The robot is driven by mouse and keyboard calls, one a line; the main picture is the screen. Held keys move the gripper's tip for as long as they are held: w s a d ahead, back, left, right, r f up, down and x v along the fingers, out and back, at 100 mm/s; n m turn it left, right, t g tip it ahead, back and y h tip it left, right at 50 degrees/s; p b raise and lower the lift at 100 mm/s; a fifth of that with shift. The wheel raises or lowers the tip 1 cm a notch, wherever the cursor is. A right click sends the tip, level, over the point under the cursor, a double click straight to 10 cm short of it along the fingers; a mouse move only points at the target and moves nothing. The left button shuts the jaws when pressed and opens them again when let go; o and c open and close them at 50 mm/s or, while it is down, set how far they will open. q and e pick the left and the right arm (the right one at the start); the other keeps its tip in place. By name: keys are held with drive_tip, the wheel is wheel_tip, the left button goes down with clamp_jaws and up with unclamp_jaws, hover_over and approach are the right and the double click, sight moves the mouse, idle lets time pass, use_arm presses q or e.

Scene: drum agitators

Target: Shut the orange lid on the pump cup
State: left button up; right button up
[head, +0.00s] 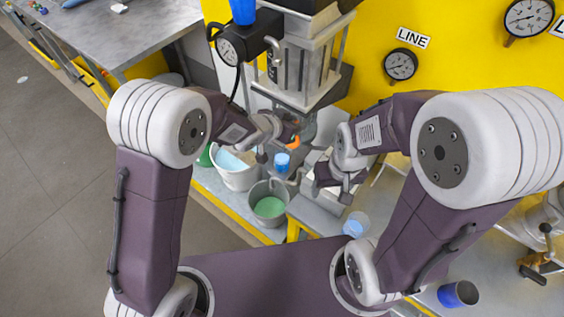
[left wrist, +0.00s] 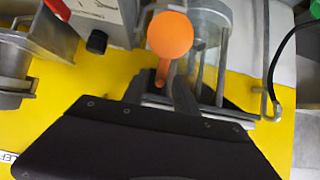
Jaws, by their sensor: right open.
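The orange lid (left wrist: 170,36) shows as a round disc in the left wrist view, with a narrow orange tab running down from it between the fingers of my left gripper (left wrist: 163,80). Whether the fingers touch the tab is unclear. In the head view my left gripper (head: 290,128) is beneath the pump machine, beside a small orange patch (head: 293,146). The pump cup is hard to make out there, partly hidden by my gripper and the machine. My right gripper (head: 342,192) is lower and to the right, open, apart from the lid.
The pump machine (head: 303,70) stands against a yellow wall with gauges. Below are a bucket with green liquid (head: 269,206), a white bucket (head: 238,172) and a blue-topped item (head: 282,160). A clear cup (head: 356,224) and a blue cup (head: 458,294) are at the right.

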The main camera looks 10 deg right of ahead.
use_arm(q)
drive_tip(key=c, duration=0.3)
drive_tip(key=shift+c, duration=0.2)
drive_tip(key=shift+s+a+r, duration=0.2)
drive_tip(key=shift+s+a, duration=0.35)
drive_tip(key=shift+s+a+r, duration=0.2)
drive_tip(key=shift+s+a, duration=0.3)
drive_tip(key=shift+a, duration=0.05)
